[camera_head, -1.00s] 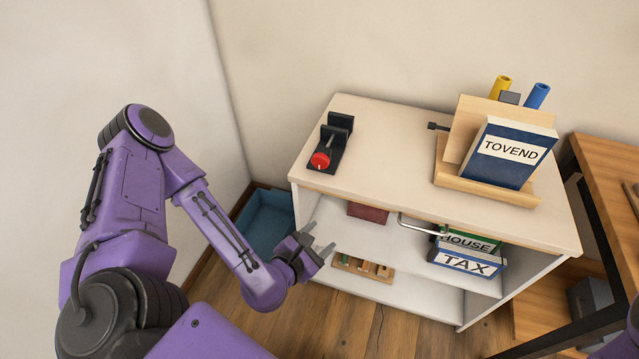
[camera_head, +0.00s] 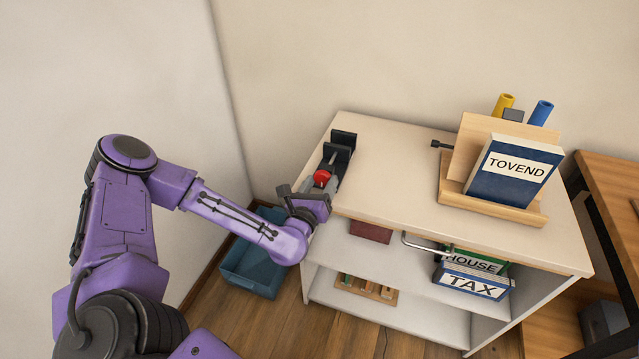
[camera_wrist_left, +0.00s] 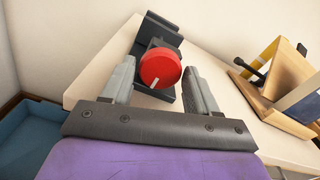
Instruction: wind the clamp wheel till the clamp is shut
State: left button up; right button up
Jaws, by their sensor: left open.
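The black clamp (camera_head: 342,150) stands at the left end of the white cabinet's top, its far jaw towards the wall. In the left wrist view the red wheel (camera_wrist_left: 160,68) lies between and just beyond the two grey fingertips. My left gripper (camera_wrist_left: 160,85) is open, with a finger on either side of the wheel; I cannot tell whether they touch it. In the head view my left gripper (camera_head: 322,187) is at the cabinet's left front edge and partly hides the clamp's near end. My right gripper is out of view.
The middle of the top is clear. A blue bin (camera_head: 250,268) is on the floor at left. Lower shelves hold binders and a small wooden rack (camera_head: 366,289).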

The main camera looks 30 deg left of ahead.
pick_arm(q)
jog(key=c, duration=0.8)
jog(key=shift+o, duration=0.2)
jog(key=shift+f+m+b, duration=0.15)
jog(key=shift+m+b, duration=0.35)
jog(key=shift+m, duration=0.5)
jog(key=m, duration=0.3)
jog(key=shift+m, duration=0.3)
jog(key=o, duration=0.8)
jog(key=shift+c, duration=0.2)
jog(key=shift+s, duration=0.15)
jog(key=b+v, duration=0.1)
jog(key=v, duration=0.9)
jog(key=shift+s, duration=0.2)
jog(key=shift+d, duration=0.1)
